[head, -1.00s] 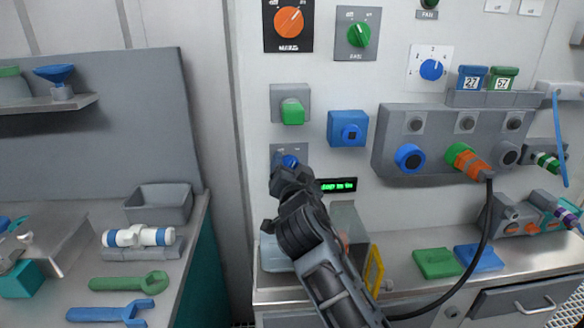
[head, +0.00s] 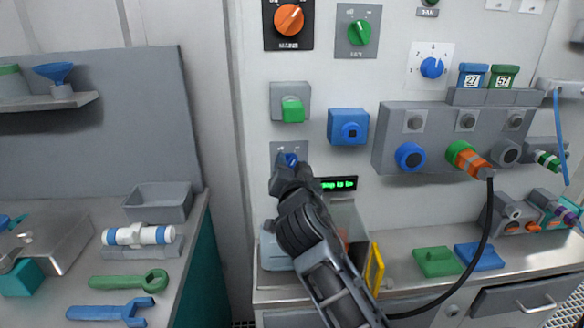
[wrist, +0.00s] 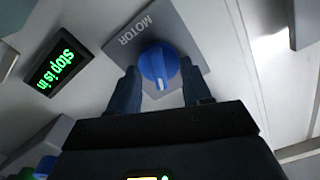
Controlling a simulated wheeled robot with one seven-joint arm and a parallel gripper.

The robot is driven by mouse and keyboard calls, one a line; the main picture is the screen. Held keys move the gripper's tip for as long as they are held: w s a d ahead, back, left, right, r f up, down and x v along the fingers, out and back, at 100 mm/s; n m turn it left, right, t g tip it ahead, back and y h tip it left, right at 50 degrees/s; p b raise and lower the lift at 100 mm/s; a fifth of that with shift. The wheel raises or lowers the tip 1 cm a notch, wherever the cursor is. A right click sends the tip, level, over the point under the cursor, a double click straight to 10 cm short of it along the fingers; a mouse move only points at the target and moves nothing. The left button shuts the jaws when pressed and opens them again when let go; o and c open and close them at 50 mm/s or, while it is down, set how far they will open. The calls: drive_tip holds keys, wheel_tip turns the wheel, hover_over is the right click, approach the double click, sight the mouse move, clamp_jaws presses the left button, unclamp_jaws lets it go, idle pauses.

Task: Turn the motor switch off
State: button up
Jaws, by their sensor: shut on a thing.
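The motor switch is a blue round knob (wrist: 158,64) on a grey plate marked MOTOR (wrist: 139,30) in the wrist view. In the head view, the knob (head: 290,159) shows at the tip of my arm, on the lower left of the wall panel. My gripper (wrist: 160,76) has one finger on each side of the knob and is shut on it. A pale pointer mark on the knob faces toward my gripper's palm. In the head view, my gripper (head: 287,167) hides the lower part of the plate.
A small display (head: 338,184) with green text sits right of the switch; in the wrist view it seems to read "Stop is in". A green button (head: 292,110) and a blue box with a round button (head: 348,127) are above. A black cable (head: 487,235) hangs to the right.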

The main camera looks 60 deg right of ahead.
drive_tip(key=n, duration=0.6)
drive_tip(key=shift+w+a, duration=0.15)
drive_tip(key=n, duration=0.5)
drive_tip(key=shift+w+p, duration=0.1)
drive_tip(key=shift+p, duration=0.2)
drive_tip(key=o, duration=1)
drive_tip(key=shift+a, duration=0.1)
drive_tip(key=shift+b+v, duration=1.2)
drive_tip(key=shift+v, duration=2.7)
